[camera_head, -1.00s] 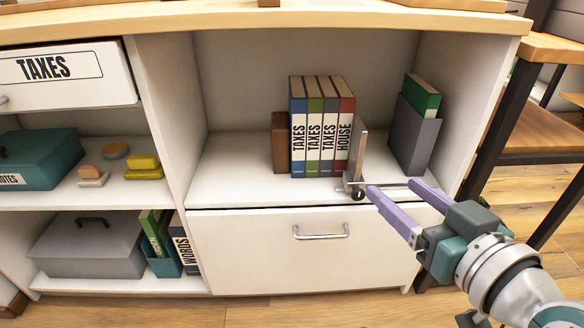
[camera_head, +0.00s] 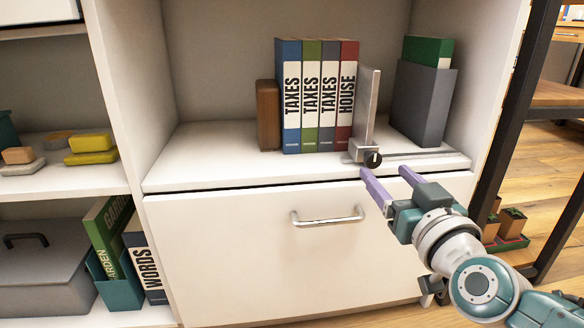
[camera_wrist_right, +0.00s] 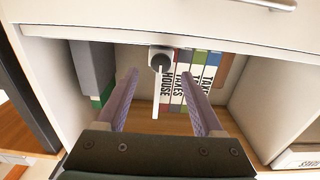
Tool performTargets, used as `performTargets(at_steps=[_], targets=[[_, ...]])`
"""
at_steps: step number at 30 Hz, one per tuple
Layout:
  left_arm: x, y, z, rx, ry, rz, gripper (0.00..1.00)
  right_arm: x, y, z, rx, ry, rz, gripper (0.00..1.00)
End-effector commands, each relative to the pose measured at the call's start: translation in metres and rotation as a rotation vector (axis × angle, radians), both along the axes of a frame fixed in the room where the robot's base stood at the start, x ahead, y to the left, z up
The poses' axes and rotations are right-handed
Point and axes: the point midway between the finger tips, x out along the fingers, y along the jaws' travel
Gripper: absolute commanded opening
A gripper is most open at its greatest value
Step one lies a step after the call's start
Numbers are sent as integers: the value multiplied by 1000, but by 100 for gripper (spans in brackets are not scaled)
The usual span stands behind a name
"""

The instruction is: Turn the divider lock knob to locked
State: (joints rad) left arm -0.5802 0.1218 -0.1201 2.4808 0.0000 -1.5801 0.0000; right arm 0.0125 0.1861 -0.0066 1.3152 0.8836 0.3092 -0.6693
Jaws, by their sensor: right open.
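The divider lock knob (camera_head: 373,158) is a small black knob with a pale mark, on the front of a metal block at the foot of the upright grey divider (camera_head: 369,105). The divider stands just right of the row of books. A metal rail (camera_head: 425,155) runs right from the block along the shelf front. My right gripper (camera_head: 388,173) is open and empty, just below and in front of the knob. In the right wrist view the knob (camera_wrist_right: 160,62) lies between the two purple fingers, beyond their tips. My left gripper is not in view.
Several binders (camera_head: 312,97) stand left of the divider, beside a brown bookend (camera_head: 268,115). A grey holder (camera_head: 422,103) with a green book stands to the right. Below the shelf is a drawer (camera_head: 255,250) with a protruding handle (camera_head: 328,217). A dark-framed rack stands at the right.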

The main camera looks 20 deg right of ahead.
Motion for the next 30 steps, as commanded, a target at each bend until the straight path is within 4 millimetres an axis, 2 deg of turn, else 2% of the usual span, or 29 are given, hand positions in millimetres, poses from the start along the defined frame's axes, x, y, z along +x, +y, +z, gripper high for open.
performTargets(at_steps=[1, 7, 18, 30], targets=[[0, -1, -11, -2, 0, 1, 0, 10, -2, -4, 2, -5, -1, 69], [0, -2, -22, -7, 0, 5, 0, 33, -8, -2, 1, -1, 0, 69], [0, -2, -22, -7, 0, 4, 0, 38, -9, 0, 1, 1, 1, 68], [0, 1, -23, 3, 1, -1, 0, 38, -9, 0, 1, 1, 1, 23]])
